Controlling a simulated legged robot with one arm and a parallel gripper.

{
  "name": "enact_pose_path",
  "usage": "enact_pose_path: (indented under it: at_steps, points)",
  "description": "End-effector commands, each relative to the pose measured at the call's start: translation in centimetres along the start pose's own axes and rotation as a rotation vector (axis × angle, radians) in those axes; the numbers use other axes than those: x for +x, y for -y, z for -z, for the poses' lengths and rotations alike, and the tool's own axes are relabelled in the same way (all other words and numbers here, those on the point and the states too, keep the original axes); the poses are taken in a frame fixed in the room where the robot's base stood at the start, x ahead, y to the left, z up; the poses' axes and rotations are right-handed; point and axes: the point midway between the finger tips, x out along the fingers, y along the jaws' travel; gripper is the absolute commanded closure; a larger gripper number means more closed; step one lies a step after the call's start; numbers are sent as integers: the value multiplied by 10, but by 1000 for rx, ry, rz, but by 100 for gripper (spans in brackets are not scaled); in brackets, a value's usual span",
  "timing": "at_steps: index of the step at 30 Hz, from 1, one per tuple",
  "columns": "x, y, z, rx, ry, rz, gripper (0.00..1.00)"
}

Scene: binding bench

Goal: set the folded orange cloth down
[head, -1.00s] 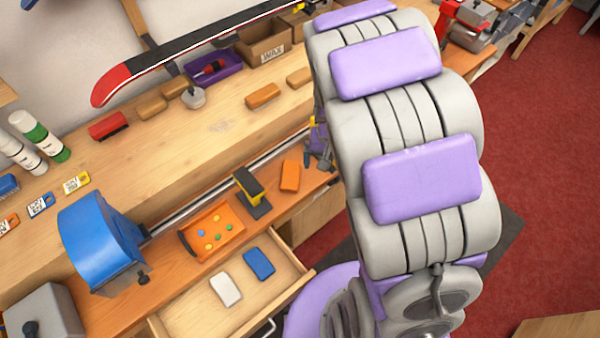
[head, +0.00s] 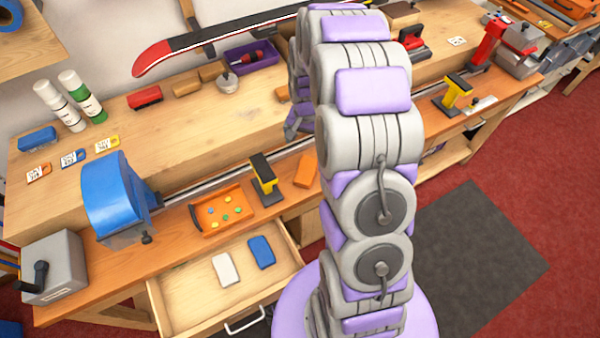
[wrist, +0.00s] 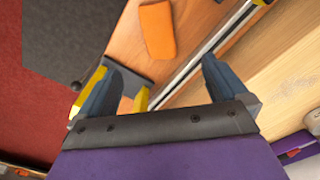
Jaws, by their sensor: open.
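The folded orange cloth (head: 307,170) lies flat on the orange-brown front ledge of the bench, partly behind my arm. In the wrist view the cloth (wrist: 157,30) lies ahead of the fingertips, apart from them. My gripper (wrist: 160,78) is open, with nothing between its fingers.
A black-and-yellow clamp (head: 264,172) stands left of the cloth. An orange tray (head: 240,190) with coloured pieces and an open drawer (head: 190,300) lie further left. A metal rail (wrist: 215,45) runs behind.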

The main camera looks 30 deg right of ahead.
Motion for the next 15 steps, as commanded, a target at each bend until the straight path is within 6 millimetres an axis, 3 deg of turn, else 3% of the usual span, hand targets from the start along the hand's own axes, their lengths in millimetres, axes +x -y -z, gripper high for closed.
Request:
enact_pose_path:
  at_steps: [15]
  points:
    - [100, -2, -2, -2, 7, -2, 0]
